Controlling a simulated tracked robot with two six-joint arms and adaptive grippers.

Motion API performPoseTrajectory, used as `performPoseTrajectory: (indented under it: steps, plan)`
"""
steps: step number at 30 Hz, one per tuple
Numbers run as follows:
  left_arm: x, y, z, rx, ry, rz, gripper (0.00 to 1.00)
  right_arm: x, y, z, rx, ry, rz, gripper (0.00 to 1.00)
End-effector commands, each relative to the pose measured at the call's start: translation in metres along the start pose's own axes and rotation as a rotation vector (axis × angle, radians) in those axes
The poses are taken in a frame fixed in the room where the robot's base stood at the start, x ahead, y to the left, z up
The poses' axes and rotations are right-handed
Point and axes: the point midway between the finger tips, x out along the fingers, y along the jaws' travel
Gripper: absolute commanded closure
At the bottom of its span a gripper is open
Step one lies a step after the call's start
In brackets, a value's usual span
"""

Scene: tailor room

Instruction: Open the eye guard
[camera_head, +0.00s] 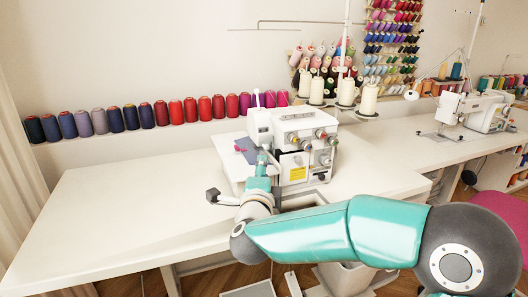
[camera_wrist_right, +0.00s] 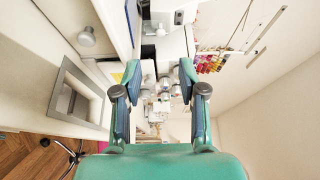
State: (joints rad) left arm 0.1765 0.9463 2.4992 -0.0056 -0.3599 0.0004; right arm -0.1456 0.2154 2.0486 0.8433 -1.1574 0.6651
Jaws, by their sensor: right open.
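The white overlock sewing machine (camera_head: 295,135) stands on the white table, with dials on its front and a yellow label. I cannot make out the eye guard for certain; the needle area is partly hidden by my right arm and gripper. My right gripper (camera_head: 262,162) is at the machine's left front, close to it; I cannot tell whether it touches. In the right wrist view the fingers of my right gripper (camera_wrist_right: 160,78) are spread apart with nothing between them. A white surface with a round knob (camera_wrist_right: 86,37) lies left of the fingers there. My left gripper is not in view.
The white table (camera_head: 110,215) is clear left of the machine. Cream thread cones (camera_head: 347,92) stand behind it. A row of coloured spools (camera_head: 190,110) lines the wall. A second sewing machine (camera_head: 470,110) stands at the right. A square frame (camera_wrist_right: 60,95) shows in the wrist view.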

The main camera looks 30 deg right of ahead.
Motion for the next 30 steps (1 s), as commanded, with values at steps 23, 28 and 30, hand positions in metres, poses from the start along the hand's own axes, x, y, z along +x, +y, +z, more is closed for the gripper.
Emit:
performPoseTrajectory:
  steps: [23,28,30]
  plan:
    - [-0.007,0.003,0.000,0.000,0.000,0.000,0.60,0.117,0.001,-0.004,-0.003,0.005,0.001,0.59]
    - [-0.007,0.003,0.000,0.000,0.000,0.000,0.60,0.117,0.001,-0.004,-0.003,0.004,0.001,0.59]
    - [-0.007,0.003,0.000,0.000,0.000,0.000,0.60,0.117,0.001,-0.004,-0.003,0.004,0.001,0.59]
